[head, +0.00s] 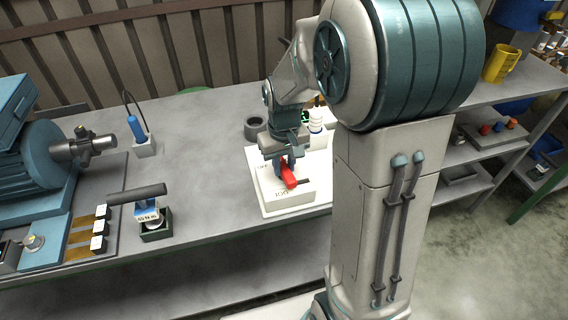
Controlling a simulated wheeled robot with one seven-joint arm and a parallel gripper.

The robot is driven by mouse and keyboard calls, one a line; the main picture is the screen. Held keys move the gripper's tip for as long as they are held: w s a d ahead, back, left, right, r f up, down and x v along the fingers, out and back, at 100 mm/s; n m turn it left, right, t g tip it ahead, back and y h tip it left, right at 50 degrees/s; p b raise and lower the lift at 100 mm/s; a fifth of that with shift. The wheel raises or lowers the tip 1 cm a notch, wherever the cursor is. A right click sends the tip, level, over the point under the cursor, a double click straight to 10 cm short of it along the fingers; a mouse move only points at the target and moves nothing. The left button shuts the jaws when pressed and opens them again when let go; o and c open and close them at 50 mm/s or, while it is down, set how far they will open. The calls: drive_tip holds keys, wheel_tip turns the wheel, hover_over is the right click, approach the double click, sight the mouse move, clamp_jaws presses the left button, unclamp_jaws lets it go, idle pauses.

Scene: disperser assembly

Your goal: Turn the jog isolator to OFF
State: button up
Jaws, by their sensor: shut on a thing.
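The jog isolator is a white box (268,207) on the bench, with a red handle (289,175) on its top. Dark lettering that looks like JOG shows near its front edge, and fainter lettering shows at its upper left. My gripper (284,163) points down over the box and is shut on the red handle. The visible end of the handle points toward the front of the box and slightly right. The far part of the handle and its pivot are hidden by the gripper.
A blue motor (35,160) stands at the left. A green-based holder with a dark-handled tool (150,215) and a blue-handled tool (136,128) stand between. The middle bench is clear.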

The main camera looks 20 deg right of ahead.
sight(284, 167)
drive_tip(key=n, duration=1.3)
drive_tip(key=shift+r, duration=0.1)
drive_tip(key=shift+n+p, duration=0.3)
drive_tip(key=shift+n, duration=1.5)
drive_tip(key=o, duration=1)
wheel_tip(284, 167, up, 14)
drive_tip(key=shift+f, duration=0.15)
drive_tip(key=shift+s, duration=0.1)
